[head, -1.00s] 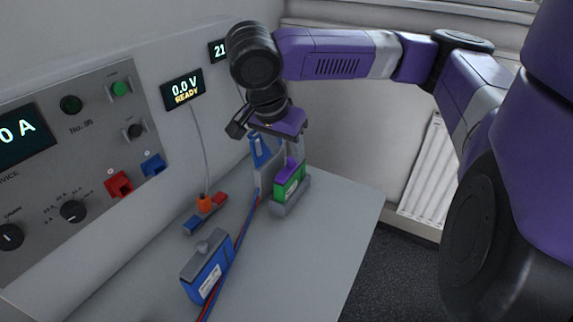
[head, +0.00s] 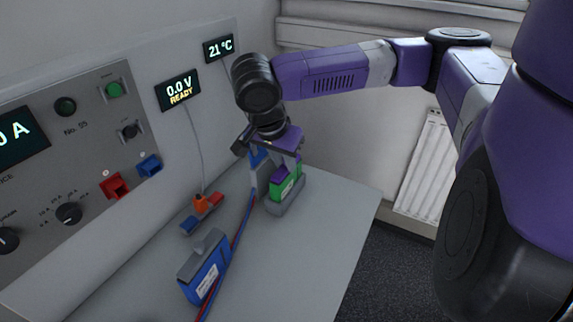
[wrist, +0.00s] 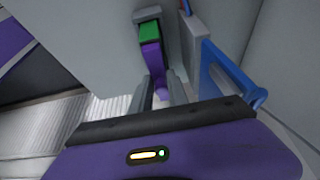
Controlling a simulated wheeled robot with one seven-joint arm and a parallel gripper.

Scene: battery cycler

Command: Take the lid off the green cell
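The green cell (head: 288,189) stands upright in a grey holder (head: 285,209) toward the back of the bench. A purple part, apparently its lid (head: 276,189), shows at its top and side. In the wrist view the green cell (wrist: 149,31) is at top centre, with the purple part (wrist: 152,62) running from it down toward my fingers. My gripper (head: 287,160) points down just above the cell. In the wrist view its two grey fingers (wrist: 163,92) stand apart, with the purple part's end between them. I cannot tell whether they touch it.
A blue part with a handle (wrist: 225,72) on a grey stand is close to the right of my fingers. The bench's right side is clear.

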